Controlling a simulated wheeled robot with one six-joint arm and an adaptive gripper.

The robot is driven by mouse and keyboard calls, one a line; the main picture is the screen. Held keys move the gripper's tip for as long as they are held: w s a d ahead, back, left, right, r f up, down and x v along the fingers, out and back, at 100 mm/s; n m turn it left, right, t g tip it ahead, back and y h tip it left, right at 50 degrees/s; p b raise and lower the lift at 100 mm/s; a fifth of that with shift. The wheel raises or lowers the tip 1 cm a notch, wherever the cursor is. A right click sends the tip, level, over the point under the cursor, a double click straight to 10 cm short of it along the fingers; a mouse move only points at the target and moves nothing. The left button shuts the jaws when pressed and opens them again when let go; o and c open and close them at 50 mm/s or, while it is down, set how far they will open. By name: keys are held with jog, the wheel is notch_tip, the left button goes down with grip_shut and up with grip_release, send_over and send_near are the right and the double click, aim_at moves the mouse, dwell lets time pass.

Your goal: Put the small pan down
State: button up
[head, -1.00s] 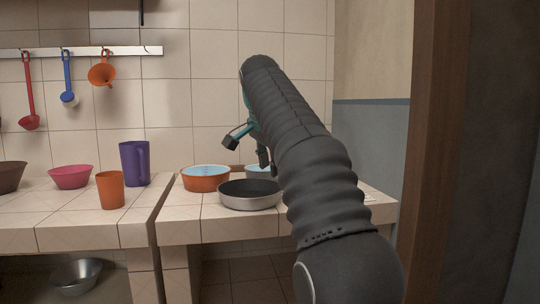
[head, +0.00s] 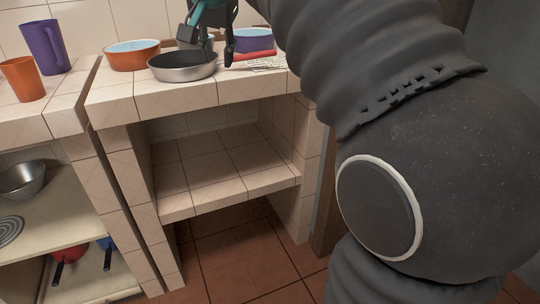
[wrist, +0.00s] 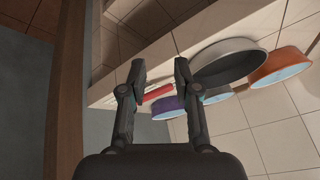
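The small pan (head: 183,66), dark inside with a pale grey outer wall, sits upright on the tiled counter (head: 240,90) near its front edge. It also shows in the wrist view (wrist: 228,62), right of my fingers. My gripper (head: 216,61) is just right of the pan in the head view, its fingers overlapping the pan's right rim. In the wrist view my gripper (wrist: 160,70) has its two fingers spread apart, with nothing held between them. A red handle (wrist: 158,92) shows beyond the gap. I see no handle on the pan; one may be hidden.
An orange bowl (head: 131,54) and a purple bowl (head: 254,40) stand behind the pan, with a grey bowl partly hidden. A red handle (head: 252,57) and a wire utensil (head: 266,66) lie to the right. An orange cup (head: 22,80) and purple jug (head: 45,46) stand left.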

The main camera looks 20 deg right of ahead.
jog(key=s+f+n, duration=0.3)
jog(key=s+f, duration=0.7)
jog(key=s, duration=0.1)
jog(key=shift+s+d+n+y, duration=0.2)
jog(key=shift+n+y, duration=0.1)
jog(key=shift+o, duration=0.2)
jog(key=s+f+n, duration=0.3)
jog(key=s+f, duration=0.9)
jog(key=f, duration=0.4)
jog(key=shift+s+f+n+y, duration=0.25)
jog(key=shift+f+n+y, duration=0.05)
jog(key=shift+f, duration=0.05)
